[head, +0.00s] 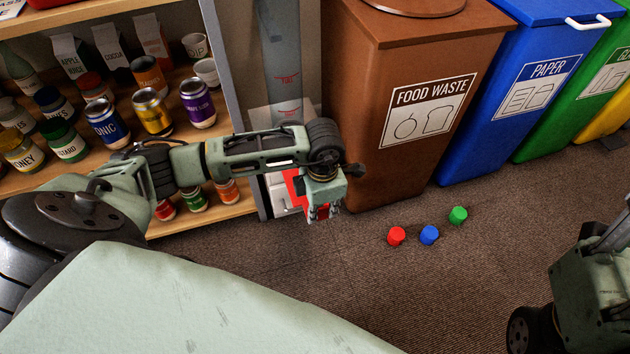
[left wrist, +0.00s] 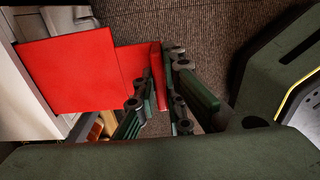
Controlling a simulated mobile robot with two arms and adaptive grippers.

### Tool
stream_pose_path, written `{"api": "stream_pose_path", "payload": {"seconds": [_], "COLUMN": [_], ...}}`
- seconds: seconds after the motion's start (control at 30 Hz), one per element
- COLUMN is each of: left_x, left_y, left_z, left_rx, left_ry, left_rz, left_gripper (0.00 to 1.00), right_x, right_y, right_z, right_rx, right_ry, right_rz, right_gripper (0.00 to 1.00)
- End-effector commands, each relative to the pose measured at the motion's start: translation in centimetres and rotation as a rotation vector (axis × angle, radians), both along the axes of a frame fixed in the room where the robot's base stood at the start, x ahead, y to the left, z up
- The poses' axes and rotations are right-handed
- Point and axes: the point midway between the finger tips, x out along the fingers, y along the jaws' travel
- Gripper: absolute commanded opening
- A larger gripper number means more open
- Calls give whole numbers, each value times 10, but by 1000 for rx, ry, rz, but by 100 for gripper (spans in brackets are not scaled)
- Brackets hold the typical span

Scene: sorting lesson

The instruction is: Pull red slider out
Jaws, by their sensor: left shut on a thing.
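The red slider (head: 292,186) shows at the foot of the wall between the shelf and the brown bin, partly hidden behind my left gripper (head: 322,212). In the left wrist view the slider (left wrist: 70,75) is a flat red plate coming out of a pale housing (left wrist: 28,100), with an upright red lip at its right end. My left gripper (left wrist: 164,65) is shut on that lip, one finger on each side of it. My right arm shows at the lower right of the head view, but its fingers are out of view.
Shelves (head: 182,217) of cans and cartons stand at the left. Brown (head: 345,150), blue (head: 475,140) and green (head: 545,135) bins line the back. Small red (head: 396,236), blue (head: 429,235) and green (head: 458,215) pieces lie on the carpet. The carpet before them is clear.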

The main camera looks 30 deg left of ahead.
Motion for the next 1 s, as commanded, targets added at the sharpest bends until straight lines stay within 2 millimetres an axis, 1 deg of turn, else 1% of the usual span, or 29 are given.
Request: {"api": "stream_pose_path", "payload": {"seconds": [0.1, 0.33, 0.37, 0.57, 0.87, 1.0], "left_x": [-3, -2, -2, -2, -2, -1], "left_y": [-4, -4, -4, -3, -3, -3], "left_z": [1, 1, 1, 0, 1, 11], "left_rx": [-1, -1, -1, -1, -1, -1], "left_ry": [-2, -3, -3, -2, -2, -6], "left_rz": [0, 0, 0, 0, 0, 0], "left_gripper": [0, 0, 10, 27, 28, 28], "right_x": [0, 0, 0, 0, 0, 0], "right_y": [0, 0, 0, 0, 0, 0], "right_z": [-1, -1, -1, -1, -1, -1], "right_rx": [0, 0, 0, 0, 0, 0], "right_ry": [7, 6, 6, 6, 5, 5], "right_rz": [1, 1, 1, 1, 1, 0], "right_gripper": [40, 40, 40, 40, 40, 40]}}
